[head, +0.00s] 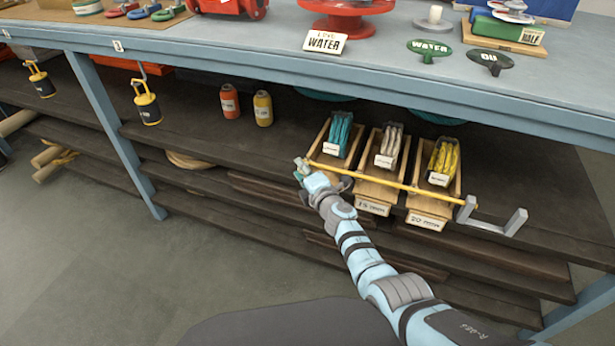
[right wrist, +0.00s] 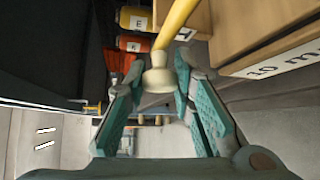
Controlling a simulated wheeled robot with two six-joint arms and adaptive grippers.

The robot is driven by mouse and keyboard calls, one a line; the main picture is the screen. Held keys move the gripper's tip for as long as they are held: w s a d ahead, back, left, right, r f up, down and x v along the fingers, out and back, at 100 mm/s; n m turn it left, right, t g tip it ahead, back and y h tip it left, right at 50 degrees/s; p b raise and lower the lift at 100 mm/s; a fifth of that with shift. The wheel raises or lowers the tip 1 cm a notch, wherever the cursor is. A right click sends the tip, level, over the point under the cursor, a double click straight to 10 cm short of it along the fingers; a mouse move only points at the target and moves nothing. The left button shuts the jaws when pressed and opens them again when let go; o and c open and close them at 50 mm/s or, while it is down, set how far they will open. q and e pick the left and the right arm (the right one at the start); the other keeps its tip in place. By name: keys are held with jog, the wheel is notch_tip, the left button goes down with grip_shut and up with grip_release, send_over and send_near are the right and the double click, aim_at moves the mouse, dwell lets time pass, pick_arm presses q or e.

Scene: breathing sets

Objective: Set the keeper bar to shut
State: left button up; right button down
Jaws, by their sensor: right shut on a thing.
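The keeper bar (head: 385,182) is a thin yellow bar running across the fronts of three wooden trays on the shelf, sloping down to the right in the head view. Its right end meets a grey U-shaped bracket (head: 491,222). Its left end carries a pale knob, seen in the right wrist view (right wrist: 158,82) between my fingers. My right gripper (head: 303,170) is at that left end, shut on the knob. In the right wrist view its teal fingers (right wrist: 160,100) stand either side of the knob. My left gripper is not in view.
The trays hold teal (head: 340,134), grey (head: 389,146) and yellow (head: 443,161) bundles. An orange bottle (head: 229,101) and a yellow bottle (head: 263,108) stand left on the shelf. The blue-edged bench top (head: 250,45) overhangs above. Padlocks (head: 147,105) hang from its edge.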

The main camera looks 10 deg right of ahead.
jog(key=c, duration=1.3)
grip_release()
jog(key=shift+a, duration=0.1)
jog(key=shift+c, duration=0.2)
